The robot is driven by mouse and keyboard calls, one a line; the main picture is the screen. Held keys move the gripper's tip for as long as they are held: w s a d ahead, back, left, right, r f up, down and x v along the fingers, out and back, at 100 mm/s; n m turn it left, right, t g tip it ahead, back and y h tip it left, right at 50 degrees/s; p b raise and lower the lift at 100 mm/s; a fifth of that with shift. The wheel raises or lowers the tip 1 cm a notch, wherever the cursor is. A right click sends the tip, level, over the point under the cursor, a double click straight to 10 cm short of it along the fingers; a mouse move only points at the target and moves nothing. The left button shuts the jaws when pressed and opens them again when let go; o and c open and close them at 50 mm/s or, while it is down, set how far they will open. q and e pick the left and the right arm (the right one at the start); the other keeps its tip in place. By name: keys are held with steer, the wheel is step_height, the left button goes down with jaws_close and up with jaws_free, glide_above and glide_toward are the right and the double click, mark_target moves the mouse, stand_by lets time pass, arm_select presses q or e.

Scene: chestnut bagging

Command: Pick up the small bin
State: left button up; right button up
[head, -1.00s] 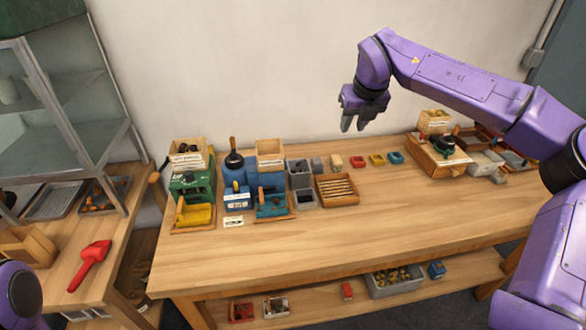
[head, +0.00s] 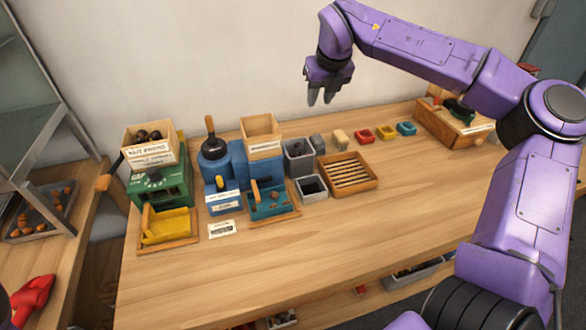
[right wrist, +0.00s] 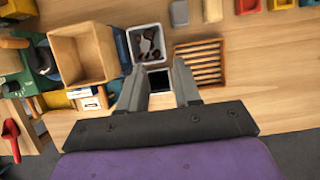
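A small grey bin (head: 312,187) with a dark inside stands on the workbench, in front of a taller grey bin (head: 298,158). In the right wrist view the small bin (right wrist: 158,80) shows between my finger pair, and the taller bin (right wrist: 147,43) holds dark pieces. My right gripper (head: 320,100) is open and empty, raised well above the bench, fingers pointing down; its fingers also show apart in the right wrist view (right wrist: 158,68). My left gripper is out of view.
A slatted wooden tray (head: 347,172) sits right of the small bin. Blue machine (head: 262,172) with a wooden hopper (head: 261,135) and green machine (head: 162,185) stand left. Red, yellow and teal trays (head: 385,132) lie behind. The bench front (head: 330,240) is clear.

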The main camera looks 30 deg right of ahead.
steer(key=b, duration=0.8)
glide_toward(310, 146)
steer(key=p+x, duration=0.2)
steer(key=x, duration=0.8)
steer(key=shift+d, duration=0.1)
steer(key=shift+w+f, duration=0.2)
steer(key=shift+f, duration=0.1)
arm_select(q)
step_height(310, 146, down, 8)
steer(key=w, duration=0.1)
arm_select(e)
steer(key=shift+r, duration=0.1)
jaws_close()
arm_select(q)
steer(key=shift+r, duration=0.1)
